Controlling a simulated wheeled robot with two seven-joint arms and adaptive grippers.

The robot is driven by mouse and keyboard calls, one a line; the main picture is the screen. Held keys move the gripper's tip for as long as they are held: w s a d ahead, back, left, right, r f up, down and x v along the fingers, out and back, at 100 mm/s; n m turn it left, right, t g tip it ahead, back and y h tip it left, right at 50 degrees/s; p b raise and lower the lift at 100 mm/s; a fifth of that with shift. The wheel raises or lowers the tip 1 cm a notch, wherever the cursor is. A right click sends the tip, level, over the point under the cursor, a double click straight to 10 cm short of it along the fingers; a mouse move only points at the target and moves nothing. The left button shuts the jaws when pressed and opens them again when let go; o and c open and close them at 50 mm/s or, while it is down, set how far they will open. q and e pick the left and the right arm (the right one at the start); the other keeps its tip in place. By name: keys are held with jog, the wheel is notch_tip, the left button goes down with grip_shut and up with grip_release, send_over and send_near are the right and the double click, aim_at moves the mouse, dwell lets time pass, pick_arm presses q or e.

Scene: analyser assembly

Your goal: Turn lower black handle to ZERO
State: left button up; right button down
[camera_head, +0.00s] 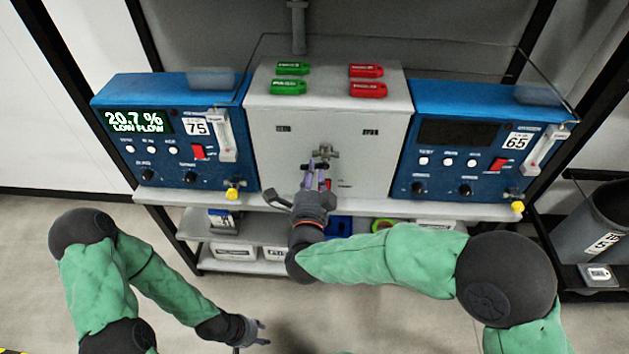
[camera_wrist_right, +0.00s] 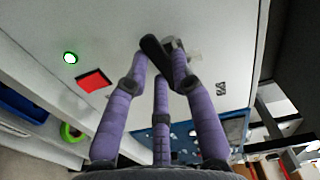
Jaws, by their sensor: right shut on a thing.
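The lower black handle (camera_head: 309,167) is on the front of the grey centre box, just below a grey metal fitting (camera_head: 327,151). In the right wrist view the black handle (camera_wrist_right: 152,50) shows as a dark bar tilted between purple fingertips. My right gripper (camera_head: 318,178) is shut on this handle, and its fingers hide part of it. The handle's markings are too small or hidden to read. My left gripper (camera_head: 262,332) hangs low over the floor, away from the bench, with its fingers apart and empty.
The grey box (camera_head: 268,150) stands between a left blue analyser (camera_head: 110,90) reading 20.7 % LOW FLOW and a right blue analyser (camera_head: 440,95) with a dark screen. Green tags (camera_head: 289,88) and red tags (camera_head: 367,89) lie on top. A red square (camera_wrist_right: 93,80) is near my right fingers.

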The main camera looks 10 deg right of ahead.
jog(key=shift+r+m+b, duration=0.2)
jog(key=shift+m+b, duration=0.2)
jog(key=shift+m, duration=0.6)
jog(key=c, duration=1)
grip_release()
jog(key=shift+c, duration=0.2)
jog(key=shift+s+a, duration=0.1)
jog(key=v, duration=1.1)
jog(key=shift+s, duration=0.4)
jog(key=shift+a+r, duration=0.1)
